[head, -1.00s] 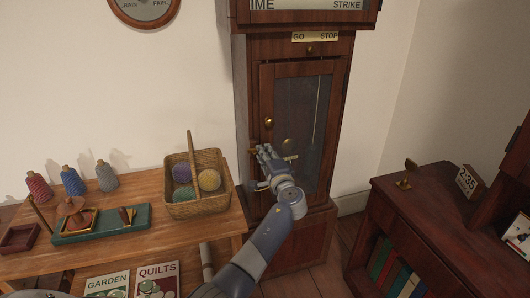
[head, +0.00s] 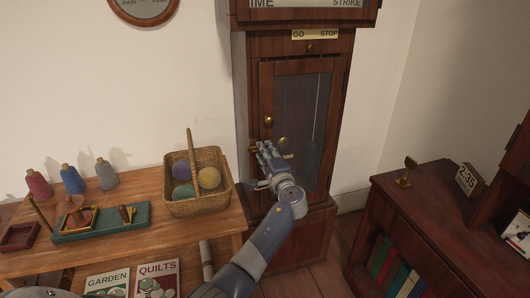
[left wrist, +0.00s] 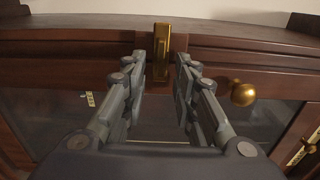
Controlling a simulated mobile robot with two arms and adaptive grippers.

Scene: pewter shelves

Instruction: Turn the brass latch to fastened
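The brass latch (head: 253,149) sits at the left edge of the tall clock's glazed door (head: 262,90), below a round brass knob (head: 269,121). In the left wrist view the latch (left wrist: 162,55) is a narrow brass bar between my fingertips, and the knob (left wrist: 243,94) is to the right. My left gripper (head: 264,149) is at the latch, with one finger on each side. The fingers partly hide the latch in the head view. My right gripper is not seen.
A wooden table (head: 130,178) at left holds a wicker basket (head: 196,205) of yarn balls, close to my left arm, and several spools. A dark bookcase (head: 440,215) stands at right. Open floor (head: 318,282) lies between.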

